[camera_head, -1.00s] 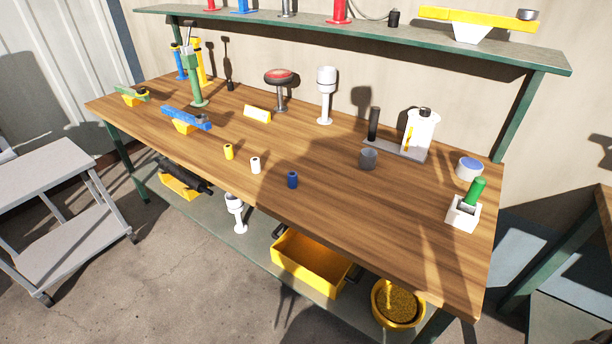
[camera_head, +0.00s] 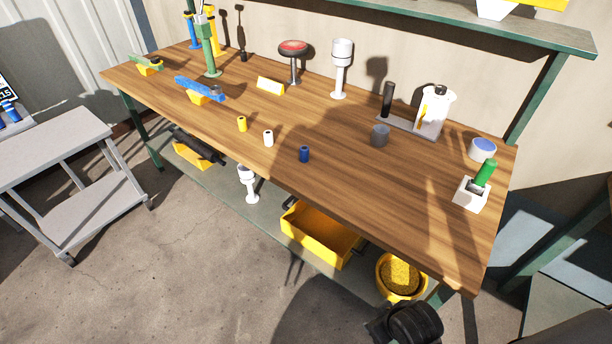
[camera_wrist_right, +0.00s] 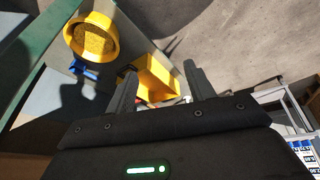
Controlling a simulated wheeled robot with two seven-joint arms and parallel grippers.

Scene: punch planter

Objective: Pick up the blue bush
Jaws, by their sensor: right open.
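The blue bush (camera_head: 304,154) is a small dark blue cylinder standing upright near the front edge of the wooden workbench (camera_head: 345,185) in the head view. A white bush (camera_head: 268,138) and a yellow bush (camera_head: 242,124) stand in a row to its left. My right gripper (camera_wrist_right: 160,82) is open in the wrist view, with nothing between its fingers. A black part of my right arm shows at the bottom right of the head view, below the bench front and well away from the blue bush. My left gripper is not in view.
A grey cup (camera_head: 380,135) stands right of the blue bush, and a white holder with a green handle (camera_head: 473,192) farther right. A yellow bin (camera_head: 318,234) and a yellow bowl (camera_head: 401,276) sit on the lower shelf. The bench around the blue bush is clear.

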